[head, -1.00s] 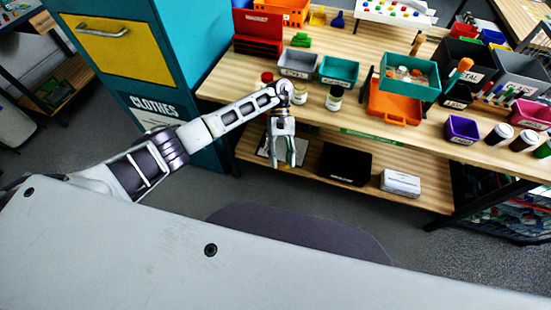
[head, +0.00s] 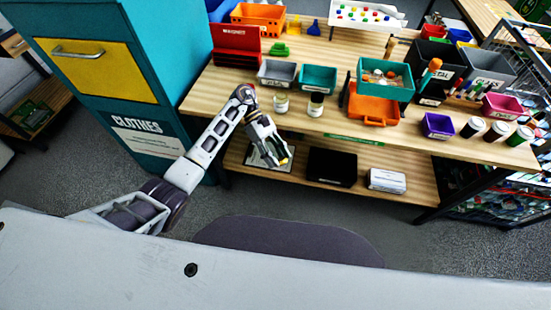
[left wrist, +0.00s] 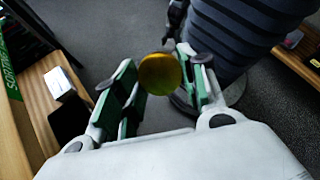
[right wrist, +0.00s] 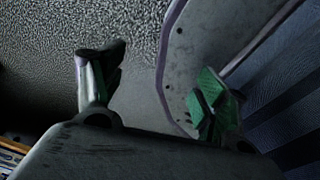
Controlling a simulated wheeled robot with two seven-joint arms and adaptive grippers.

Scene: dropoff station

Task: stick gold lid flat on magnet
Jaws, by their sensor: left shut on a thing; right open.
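The gold lid (left wrist: 160,74) is a round, shiny disc held between the fingertips of my left gripper (left wrist: 158,80) in the left wrist view. In the head view, my left gripper (head: 281,161) hangs in front of the table's front edge, with only a small gold spot visible at its tips. The magnet is the upright face of a red stand marked MAGNET (head: 237,45) at the table's back left, up and left of the gripper and well apart from it. My right gripper (right wrist: 155,75) is open and empty above the floor and is not visible in the head view.
A grey bin (head: 277,73), a teal bin (head: 318,78) and two small jars (head: 281,104) stand between the left gripper and the back of the table. A teal clothes cabinet (head: 165,60) stands left of the table. The lower shelf holds a black box (head: 332,167).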

